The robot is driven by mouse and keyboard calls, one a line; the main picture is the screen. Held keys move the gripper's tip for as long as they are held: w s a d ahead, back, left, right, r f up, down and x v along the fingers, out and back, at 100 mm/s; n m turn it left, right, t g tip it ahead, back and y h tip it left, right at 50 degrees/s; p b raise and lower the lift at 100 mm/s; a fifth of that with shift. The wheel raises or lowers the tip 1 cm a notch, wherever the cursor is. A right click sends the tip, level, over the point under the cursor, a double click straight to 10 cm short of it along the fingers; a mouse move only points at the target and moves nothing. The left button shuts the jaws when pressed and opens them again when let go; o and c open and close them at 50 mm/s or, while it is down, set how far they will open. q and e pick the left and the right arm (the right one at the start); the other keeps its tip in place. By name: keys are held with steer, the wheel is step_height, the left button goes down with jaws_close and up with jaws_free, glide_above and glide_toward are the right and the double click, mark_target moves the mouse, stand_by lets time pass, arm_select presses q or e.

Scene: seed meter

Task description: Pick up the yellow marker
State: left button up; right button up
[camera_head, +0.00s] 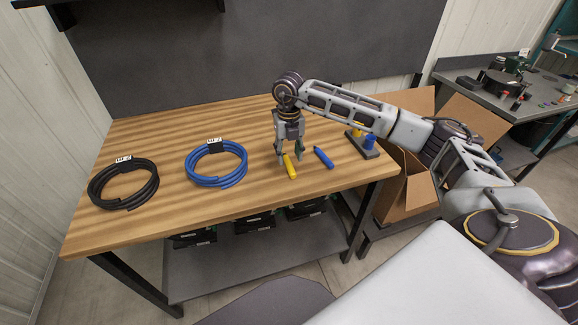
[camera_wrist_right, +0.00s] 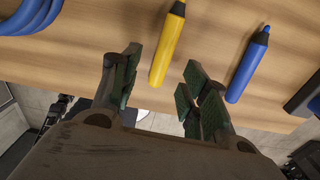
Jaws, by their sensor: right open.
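The yellow marker (camera_head: 290,167) lies on the wooden table near its front edge. In the right wrist view the yellow marker (camera_wrist_right: 167,45) lies beyond the gap between my fingers, its dark tip toward the top. My right gripper (camera_head: 290,156) is open and points down just above the marker, with its fingers on either side of it. The green finger pads of the right gripper (camera_wrist_right: 158,85) show apart and with nothing between them. My left gripper does not show.
A blue marker (camera_head: 323,157) lies right of the yellow one. A blue coil (camera_head: 216,180) and a black coil (camera_head: 108,198) lie to the left. A dark holder (camera_head: 366,151) with blue and yellow pieces stands to the right, near an open cardboard box (camera_head: 407,190).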

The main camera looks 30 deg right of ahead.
mark_target(291, 167)
steer(key=shift+f, duration=0.2)
steer(key=f, duration=0.3)
steer(key=shift+s+d+f, duration=0.1)
steer(key=shift+s, duration=0.3)
steer(key=shift+f, duration=0.9)
steer(key=shift+r, duration=0.1)
jaws_close()
